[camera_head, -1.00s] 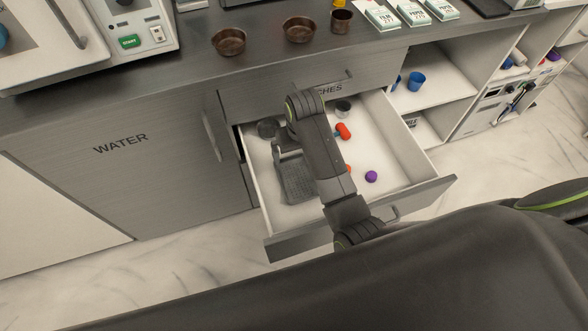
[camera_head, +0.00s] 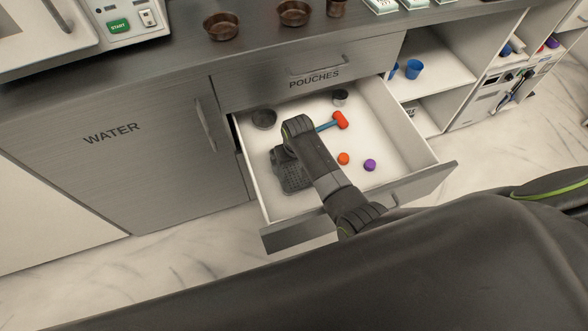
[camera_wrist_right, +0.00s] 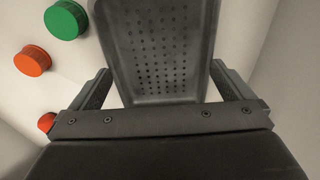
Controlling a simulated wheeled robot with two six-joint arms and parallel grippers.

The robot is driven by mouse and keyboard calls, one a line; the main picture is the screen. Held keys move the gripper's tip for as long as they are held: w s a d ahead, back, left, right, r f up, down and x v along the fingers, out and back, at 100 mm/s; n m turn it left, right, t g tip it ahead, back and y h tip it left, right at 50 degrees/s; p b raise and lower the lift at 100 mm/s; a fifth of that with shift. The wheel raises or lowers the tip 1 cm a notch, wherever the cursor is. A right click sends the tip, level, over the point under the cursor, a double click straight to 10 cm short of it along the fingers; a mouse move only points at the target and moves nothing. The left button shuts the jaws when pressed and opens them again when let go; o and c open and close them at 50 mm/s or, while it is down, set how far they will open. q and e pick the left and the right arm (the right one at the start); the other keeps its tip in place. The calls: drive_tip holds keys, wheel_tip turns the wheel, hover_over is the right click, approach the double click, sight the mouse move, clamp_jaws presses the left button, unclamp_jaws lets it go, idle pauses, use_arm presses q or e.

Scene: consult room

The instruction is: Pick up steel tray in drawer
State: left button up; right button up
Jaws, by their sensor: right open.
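The steel tray (camera_head: 294,178) is a dark grey perforated tray lying in the left part of the open drawer (camera_head: 400,165). It also shows in the right wrist view (camera_wrist_right: 160,50), at the top middle. My right gripper (camera_wrist_right: 165,88) is open, its two fingers on either side of the tray's near end. Whether the fingers touch the tray I cannot tell. In the head view, my right gripper (camera_head: 280,155) is at the tray, and my arm hides part of the tray. My left gripper is not in view.
In the drawer are a red hammer (camera_head: 340,120), an orange cap (camera_head: 343,158), a purple cap (camera_head: 370,165), a grey bowl (camera_head: 263,118) and a metal cup (camera_head: 340,97). A green cap (camera_wrist_right: 66,20) shows in the wrist view. Drawer walls surround the tray.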

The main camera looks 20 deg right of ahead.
drive_tip(key=shift+w+f, duration=0.1)
drive_tip(key=shift+f, duration=0.85)
drive_tip(key=c, duration=0.7)
drive_tip(key=shift+r, duration=0.1)
drive_tip(key=shift+r, duration=0.1)
